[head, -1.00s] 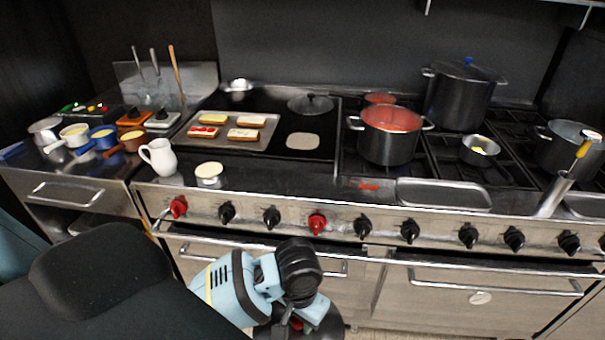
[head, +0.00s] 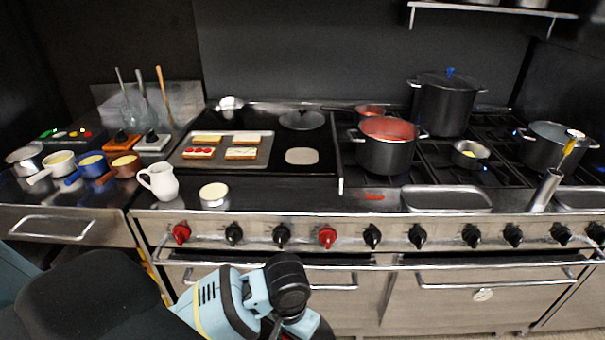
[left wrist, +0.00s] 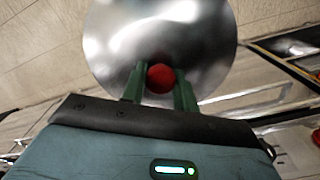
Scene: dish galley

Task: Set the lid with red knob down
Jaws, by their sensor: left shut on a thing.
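The lid with red knob shows in the left wrist view as a round shiny metal disc (left wrist: 160,35) with a red knob (left wrist: 160,78) at its middle. My left gripper (left wrist: 160,88) has its two green fingers on either side of the knob and is shut on it. The floor shows behind the lid. In the head view my left arm hangs low in front of the oven fronts, below the stove's knobs. There the fingers and nearly all of the lid are hidden or cut off by the bottom edge. My right gripper is not in view.
The stove top carries a pot with red contents (head: 386,150), a tall dark lidded pot (head: 445,105) and a tray with toast (head: 220,158). A white pitcher (head: 160,181) and a small cream-topped cup (head: 213,195) stand near the front edge. Bare cooktop (head: 270,192) lies right of the cup.

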